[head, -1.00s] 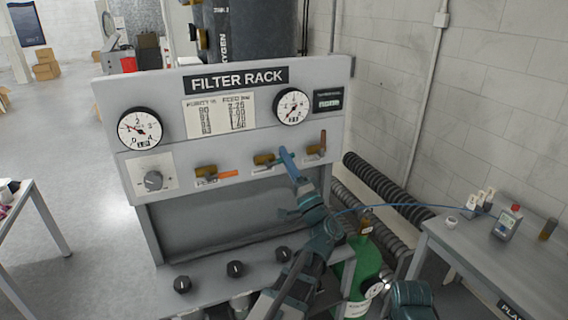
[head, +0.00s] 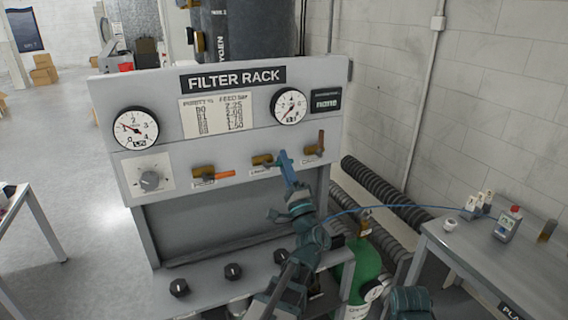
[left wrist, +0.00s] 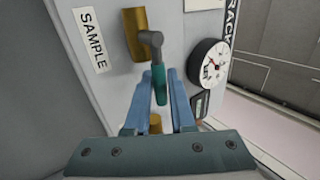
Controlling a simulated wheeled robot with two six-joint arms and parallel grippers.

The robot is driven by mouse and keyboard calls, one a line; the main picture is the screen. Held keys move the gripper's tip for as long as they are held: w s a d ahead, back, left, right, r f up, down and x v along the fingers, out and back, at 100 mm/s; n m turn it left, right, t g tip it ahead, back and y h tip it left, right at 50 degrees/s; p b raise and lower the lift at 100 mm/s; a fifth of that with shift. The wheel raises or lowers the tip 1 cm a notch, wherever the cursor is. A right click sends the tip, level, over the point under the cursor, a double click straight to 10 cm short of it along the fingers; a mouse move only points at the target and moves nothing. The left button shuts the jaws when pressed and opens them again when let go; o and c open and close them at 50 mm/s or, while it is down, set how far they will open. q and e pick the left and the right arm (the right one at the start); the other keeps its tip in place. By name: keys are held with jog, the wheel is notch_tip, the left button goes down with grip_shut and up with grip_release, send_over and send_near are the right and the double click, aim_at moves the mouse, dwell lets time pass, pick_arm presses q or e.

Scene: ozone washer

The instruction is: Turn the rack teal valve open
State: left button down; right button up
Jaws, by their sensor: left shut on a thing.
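The teal valve is the middle one on the rack's panel. Its brass body (head: 262,160) shows in the head view, and its teal lever is hidden there behind my gripper. In the left wrist view the brass body (left wrist: 134,34) carries a grey stem, and the teal lever (left wrist: 158,80) runs from it between my blue fingers. My left gripper (head: 285,158) is shut on the teal lever, as the left wrist view (left wrist: 160,88) also shows. The lever appears to lie roughly along the brass body.
The left valve has an orange lever (head: 218,176); the right valve has a brown-red lever (head: 321,142) standing upright, close beside my fingers. Gauges (head: 136,128) and a grey knob (head: 150,181) sit on the panel. A green cylinder (head: 362,268) and a side table (head: 470,262) stand at the right.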

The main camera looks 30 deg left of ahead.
pick_arm(q)
jog(key=c, duration=0.8)
grip_release()
jog(key=shift+o, duration=0.2)
jog(key=shift+f, duration=0.1)
